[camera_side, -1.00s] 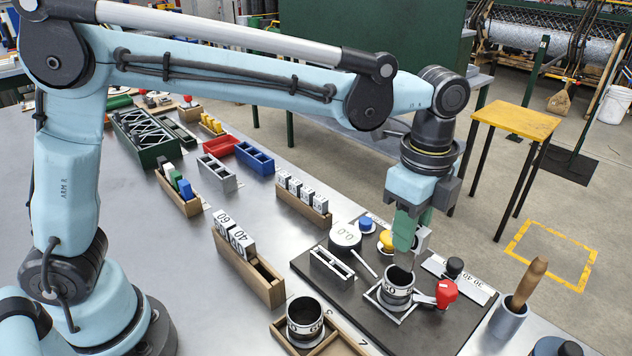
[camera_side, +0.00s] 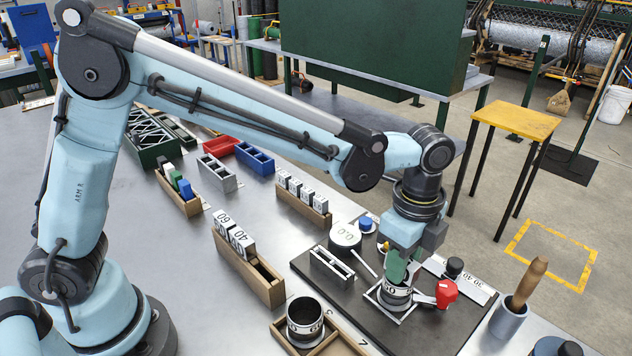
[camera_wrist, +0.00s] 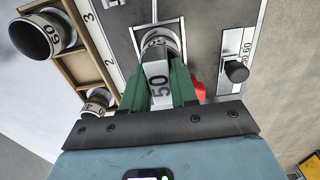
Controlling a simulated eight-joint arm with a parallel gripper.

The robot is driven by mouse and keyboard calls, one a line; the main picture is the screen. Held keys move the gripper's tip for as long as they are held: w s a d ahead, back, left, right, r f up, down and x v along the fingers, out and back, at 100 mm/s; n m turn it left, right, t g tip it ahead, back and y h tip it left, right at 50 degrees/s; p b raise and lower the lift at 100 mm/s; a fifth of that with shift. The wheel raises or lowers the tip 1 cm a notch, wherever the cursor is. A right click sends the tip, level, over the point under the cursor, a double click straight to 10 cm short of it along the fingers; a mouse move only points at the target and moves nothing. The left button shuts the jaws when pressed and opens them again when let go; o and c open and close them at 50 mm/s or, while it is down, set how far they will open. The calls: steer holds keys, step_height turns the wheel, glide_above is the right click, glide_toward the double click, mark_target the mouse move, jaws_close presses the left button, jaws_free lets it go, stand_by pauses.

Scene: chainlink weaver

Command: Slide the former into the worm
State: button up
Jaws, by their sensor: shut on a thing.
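The worm (camera_side: 393,302) is a dark-mouthed cylinder with a pale marked band, standing in a light metal frame on the dark plate. It also shows in the wrist view (camera_wrist: 158,38), beyond the fingertips. My gripper (camera_side: 397,278) points down right over the worm's mouth. Its green fingers (camera_wrist: 170,78) are shut on the former (camera_wrist: 159,84), a flat pale plate marked 50. The far end of the former meets the worm's mouth in the wrist view. How deep it sits inside is hidden, and the fingers cover most of it in the side view.
A red knob (camera_side: 446,293) stands close right of the worm, with a black knob (camera_side: 454,267) behind it. A slotted block (camera_side: 331,267) and a round 0.0 dial (camera_side: 345,237) are to the left. A wooden tray holds another cylinder (camera_side: 304,318). A wooden rack (camera_side: 262,283) holds numbered plates.

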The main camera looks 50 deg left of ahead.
steer(key=o, duration=1.1)
step_height(320, 180, up, 12)
steer(key=shift+r, duration=0.1)
stand_by(0.4)
steer(key=s+a+f+n+t, duration=0.2)
steer(key=s+a+n, duration=0.1)
steer(key=a+n, duration=0.3)
steer(key=s+a+f+n+t, duration=0.2)
steer(key=s+a+n, duration=0.1)
steer(key=a+n, duration=0.3)
steer(key=s+a+f+n+t, duration=0.2)
steer(key=a+n, duration=0.4)
steer(key=a, duration=0.3)
steer(key=shift+s+a+t, duration=0.25)
steer(key=shift+s+t, duration=0.35)
steer(key=shift+s, duration=0.2)
